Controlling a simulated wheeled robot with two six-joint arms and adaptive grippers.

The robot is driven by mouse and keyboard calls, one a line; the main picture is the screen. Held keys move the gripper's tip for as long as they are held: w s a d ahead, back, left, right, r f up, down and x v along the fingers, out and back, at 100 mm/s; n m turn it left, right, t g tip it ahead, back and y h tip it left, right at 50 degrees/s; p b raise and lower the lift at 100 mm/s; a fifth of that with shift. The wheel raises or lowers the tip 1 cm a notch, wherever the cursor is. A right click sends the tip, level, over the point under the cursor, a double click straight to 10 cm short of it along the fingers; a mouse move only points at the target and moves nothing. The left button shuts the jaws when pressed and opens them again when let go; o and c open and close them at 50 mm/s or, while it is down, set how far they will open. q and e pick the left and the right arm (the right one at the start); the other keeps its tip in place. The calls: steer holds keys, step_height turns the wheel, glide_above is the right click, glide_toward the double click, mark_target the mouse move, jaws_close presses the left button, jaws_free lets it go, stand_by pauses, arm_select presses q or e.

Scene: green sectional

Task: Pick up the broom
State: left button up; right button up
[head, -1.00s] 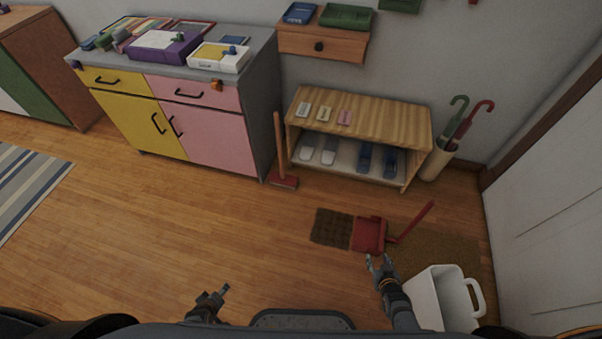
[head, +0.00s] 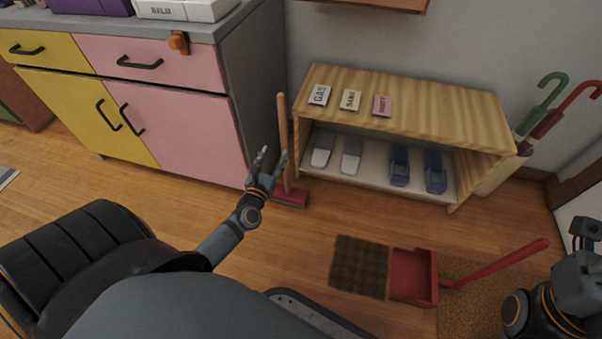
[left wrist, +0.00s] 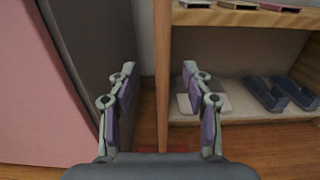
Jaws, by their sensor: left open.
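The broom (head: 284,135) stands upright in the gap between the pink-and-yellow cabinet and the wooden shoe shelf. It has a thin wooden handle and a red head (head: 291,198) on the floor. My left gripper (head: 271,160) is open beside the handle. In the left wrist view the handle (left wrist: 162,70) runs vertically between the two spread fingers (left wrist: 158,85), touching neither; I cannot tell how deep it lies. The red head shows only as a strip low in that view. My right gripper (head: 584,240) is at the right edge, partly cut off, its jaws unclear.
The cabinet (head: 175,120) stands left of the broom, the shoe shelf (head: 420,105) with slippers and small cards right of it. A red dustpan (head: 412,277) lies by a brown mat (head: 358,265) on the floor. Umbrellas (head: 545,105) stand at the far right.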

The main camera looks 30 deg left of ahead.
mark_target(282, 137)
arm_select(q)
steer(key=x, duration=0.4)
steer(key=shift+w, duration=0.15)
steer(key=shift+d+b+x, duration=0.2)
steer(key=shift+b+x, duration=0.45)
steer(key=shift+x, duration=2.1)
steer(key=shift+r, duration=0.1)
jaws_close()
